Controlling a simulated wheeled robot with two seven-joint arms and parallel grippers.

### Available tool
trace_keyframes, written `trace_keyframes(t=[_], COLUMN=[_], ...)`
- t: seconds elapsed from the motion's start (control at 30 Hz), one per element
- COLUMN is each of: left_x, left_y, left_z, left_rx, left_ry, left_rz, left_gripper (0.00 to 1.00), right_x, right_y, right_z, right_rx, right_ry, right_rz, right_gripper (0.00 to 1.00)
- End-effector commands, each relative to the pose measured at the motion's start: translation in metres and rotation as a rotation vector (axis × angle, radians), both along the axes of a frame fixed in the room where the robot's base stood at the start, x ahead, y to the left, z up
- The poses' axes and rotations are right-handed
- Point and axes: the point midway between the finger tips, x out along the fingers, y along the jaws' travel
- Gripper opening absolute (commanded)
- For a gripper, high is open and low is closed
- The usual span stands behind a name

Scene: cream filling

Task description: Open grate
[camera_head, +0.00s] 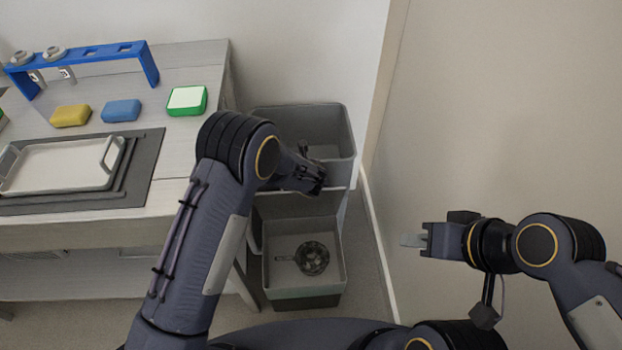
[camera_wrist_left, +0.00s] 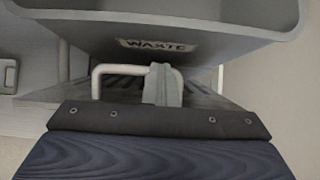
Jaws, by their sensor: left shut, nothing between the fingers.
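In the left wrist view a dark slatted panel, which looks like the grate (camera_wrist_left: 126,86), lies below a grey bin marked WASTE (camera_wrist_left: 158,46). A pale bar handle (camera_wrist_left: 97,84) stands in front of the slats. The fingers of my left gripper (camera_wrist_left: 162,84) are shut and empty, overlapping the right part of the handle; I cannot tell if they touch it. In the head view my left gripper (camera_head: 315,180) is at the front of the upper grey bin (camera_head: 335,118), its fingertips hidden. My right gripper (camera_head: 412,240) is in free space at the right; its finger gap is unclear.
A lower grey bin (camera_head: 335,290) holds a dark round item (camera_head: 312,258). A table at the left bears a tray (camera_head: 60,168), yellow (camera_head: 70,115) and blue (camera_head: 121,110) sponges, a green-edged box (camera_head: 187,99) and a blue rack (camera_head: 148,68). A wall closes off the right.

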Motion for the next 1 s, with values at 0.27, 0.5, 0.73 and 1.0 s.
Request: trace_keyframes(t=[0.27,0.5,0.73,1.0], left_x=[0.002,0.002,0.002,-0.017], left_y=[0.002,0.002,0.002,0.000], left_z=[-0.005,-0.005,-0.005,0.026], left_rx=[0.004,0.004,0.004,0.003], left_ry=[0.013,0.013,0.013,0.004], left_rz=[0.000,-0.001,-0.001,-0.003], left_gripper=[0.00,0.00,0.00,0.00], right_x=[0.000,0.000,0.000,0.000], right_y=[0.000,0.000,0.000,0.000], right_z=[0.002,0.003,0.003,0.002], right_rx=[0.000,0.000,0.000,0.000], right_ry=[0.000,0.000,0.000,0.000], right_rz=[0.000,0.000,0.000,0.000], right_gripper=[0.33,0.33,0.33,0.33])
